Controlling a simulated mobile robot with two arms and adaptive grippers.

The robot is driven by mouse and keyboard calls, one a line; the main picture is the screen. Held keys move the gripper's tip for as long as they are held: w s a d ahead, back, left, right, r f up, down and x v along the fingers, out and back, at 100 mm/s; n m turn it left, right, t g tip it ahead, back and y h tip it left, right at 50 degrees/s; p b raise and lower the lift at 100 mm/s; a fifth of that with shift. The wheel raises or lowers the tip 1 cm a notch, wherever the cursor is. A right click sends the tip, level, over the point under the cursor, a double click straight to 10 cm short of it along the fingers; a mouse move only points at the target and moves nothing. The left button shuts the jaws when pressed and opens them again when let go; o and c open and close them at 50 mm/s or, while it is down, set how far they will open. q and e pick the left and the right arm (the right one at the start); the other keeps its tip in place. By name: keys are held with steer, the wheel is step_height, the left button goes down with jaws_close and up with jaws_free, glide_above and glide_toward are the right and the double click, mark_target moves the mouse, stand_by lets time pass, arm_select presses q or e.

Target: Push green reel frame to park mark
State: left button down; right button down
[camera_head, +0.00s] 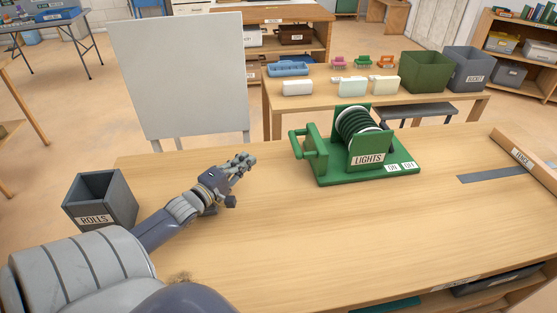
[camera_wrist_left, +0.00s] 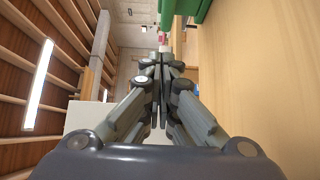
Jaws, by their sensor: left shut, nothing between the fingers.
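The green reel frame (camera_head: 330,165) stands upright on the wooden table. It has a dark cable reel with pale edges, a LIGHTS label, two smaller labels on its base, and a green handle at its left. Part of it shows as green at the top of the left wrist view (camera_wrist_left: 190,8). A grey strip (camera_head: 492,174), likely the park mark, lies flat on the table at the right, apart from the frame. My left gripper (camera_head: 243,162) is shut and empty, left of the frame and apart from it. My right gripper is not in view.
A grey ROLLS bin (camera_head: 100,200) stands at the table's left. A wooden FENCE board (camera_head: 525,160) runs along the right edge. The tabletop between frame and grey strip is clear. A second table (camera_head: 330,105) with bins stands behind, beside a white board (camera_head: 180,80).

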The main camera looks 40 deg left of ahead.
arm_select(q)
steer(key=shift+f+b, duration=0.35)
steer(key=shift+f, duration=0.45)
steer(key=w, duration=1)
steer(key=shift+a+r, duration=0.1)
steer(key=shift+a, duration=0.25)
steer(key=shift+w+d, duration=1.05)
steer(key=shift+w, duration=0.15)
steer(key=shift+w+d, duration=0.3)
steer(key=shift+w+d, duration=1.3)
steer(key=shift+w, duration=0.15)
